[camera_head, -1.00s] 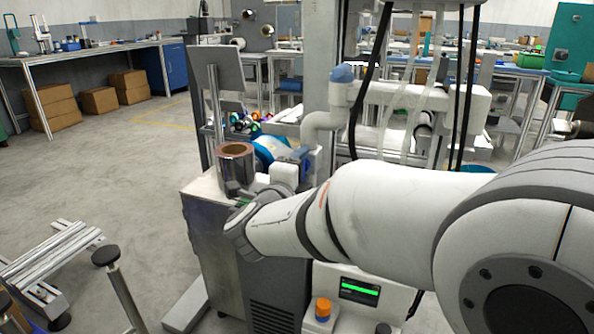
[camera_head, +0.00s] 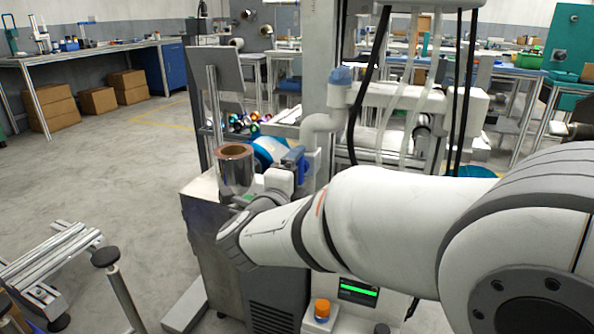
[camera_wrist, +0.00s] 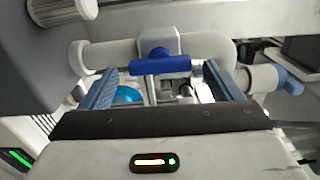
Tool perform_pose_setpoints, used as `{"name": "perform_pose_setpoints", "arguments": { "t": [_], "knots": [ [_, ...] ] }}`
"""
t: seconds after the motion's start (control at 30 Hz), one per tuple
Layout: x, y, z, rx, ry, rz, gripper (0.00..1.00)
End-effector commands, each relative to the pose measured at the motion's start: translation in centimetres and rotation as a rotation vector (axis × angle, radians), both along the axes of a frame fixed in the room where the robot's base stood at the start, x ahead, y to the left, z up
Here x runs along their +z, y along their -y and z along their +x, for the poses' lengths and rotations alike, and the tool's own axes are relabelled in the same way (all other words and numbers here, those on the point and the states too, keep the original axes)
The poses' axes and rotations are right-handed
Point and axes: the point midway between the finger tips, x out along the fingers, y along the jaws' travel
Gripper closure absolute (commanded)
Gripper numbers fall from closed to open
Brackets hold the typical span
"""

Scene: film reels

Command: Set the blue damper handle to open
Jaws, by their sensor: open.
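The blue damper handle (camera_wrist: 160,66) is a short bar on a light grey valve body, set in a pale pipe, in the wrist view. It lies crosswise in the picture. My gripper (camera_wrist: 163,86) is open, with one blue-padded finger to the left of the handle and one to the right. The handle appears between the fingertips, apart from both pads; its depth relative to the tips is unclear. In the head view my gripper (camera_head: 291,168) is beside the pale pipe (camera_head: 322,123), and the handle cannot be told apart from the blue pads there.
A copper-coloured reel (camera_head: 235,168) stands on the metal cabinet close to my gripper. Dark hoses (camera_head: 368,85) hang in front of the machine. Open floor lies to the left.

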Motion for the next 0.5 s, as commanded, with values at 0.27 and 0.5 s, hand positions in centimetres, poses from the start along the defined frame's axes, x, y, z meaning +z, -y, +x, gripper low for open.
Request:
{"name": "perform_pose_setpoints", "arguments": {
  "t": [0.27, 0.5],
  "knots": [
    [0.3, -1.7, -4.2, 0.005, -0.001, -0.002, 0.15],
    [0.1, -2.1, -5.6, 0.001, 0.001, 0.0, 0.15]
  ]
}}
